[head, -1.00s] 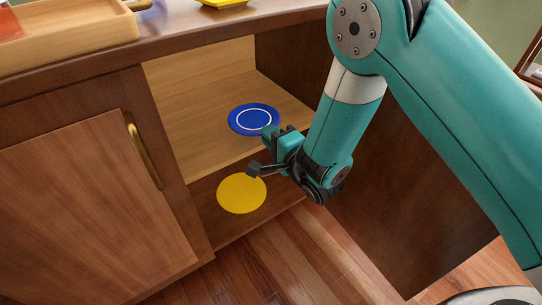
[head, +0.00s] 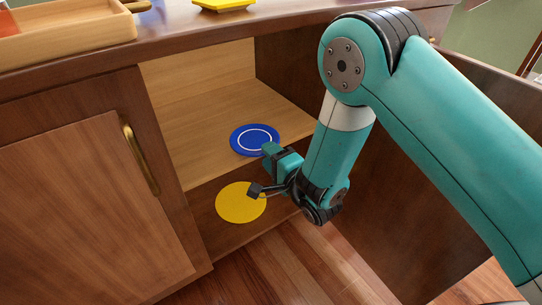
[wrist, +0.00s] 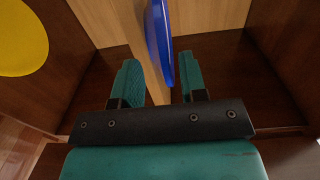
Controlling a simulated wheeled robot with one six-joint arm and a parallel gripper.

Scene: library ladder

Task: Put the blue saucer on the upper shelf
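The blue saucer (head: 246,132) with a white ring lies flat at the front of the light wood upper shelf (head: 210,115). Its rim shows edge-on in the wrist view (wrist: 161,40). My gripper (head: 260,171) is at the near edge of the shelf, in front of the saucer. In the wrist view my gripper (wrist: 161,82) is open. The saucer rim and the shelf's front edge (wrist: 143,55) lie between its fingers, with a gap on each side. One finger is on the saucer's side, the other on the shelf's underside. I see no grip on the saucer.
A yellow disc (head: 236,206) lies on the dark cabinet floor below the shelf and also shows in the wrist view (wrist: 20,38). A closed door (head: 75,215) stands at left, an open door (head: 400,190) at right. A wooden tray (head: 70,40) and yellow dish (head: 224,4) stand on the counter.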

